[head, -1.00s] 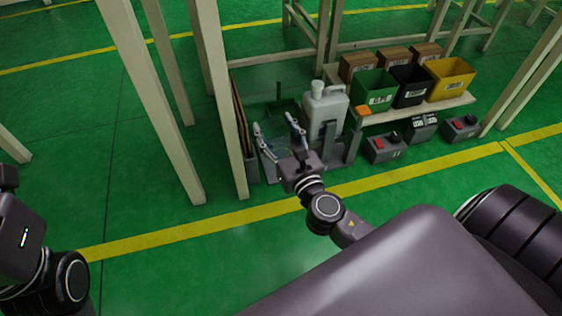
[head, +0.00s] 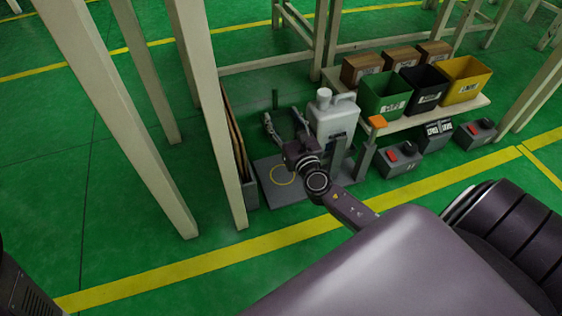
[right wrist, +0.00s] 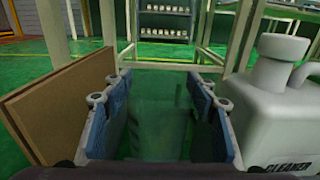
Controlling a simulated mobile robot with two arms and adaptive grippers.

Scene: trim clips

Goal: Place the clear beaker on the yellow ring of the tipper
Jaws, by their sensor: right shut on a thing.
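My right gripper (head: 283,117) is past the yellow ring, left of the white jug. In the right wrist view, its blue-padded fingers (right wrist: 160,108) are closed on the sides of the clear beaker (right wrist: 160,100), a faint see-through shape between the pads. I cannot make out the beaker clearly in the head view. The yellow ring (head: 283,175) lies on the grey base plate of the tipper (head: 290,193), nearer to me than the fingertips. A grey lever with an orange top (head: 377,122) stands at the right. My left gripper's fingers are not in view.
The white cleaner jug (head: 332,115) stands close right of the gripper; it also shows in the right wrist view (right wrist: 275,110). Brown boards (head: 236,130) and a table leg (head: 213,110) stand at the left. Coloured bins (head: 387,97) and grey control boxes (head: 400,160) are at the right.

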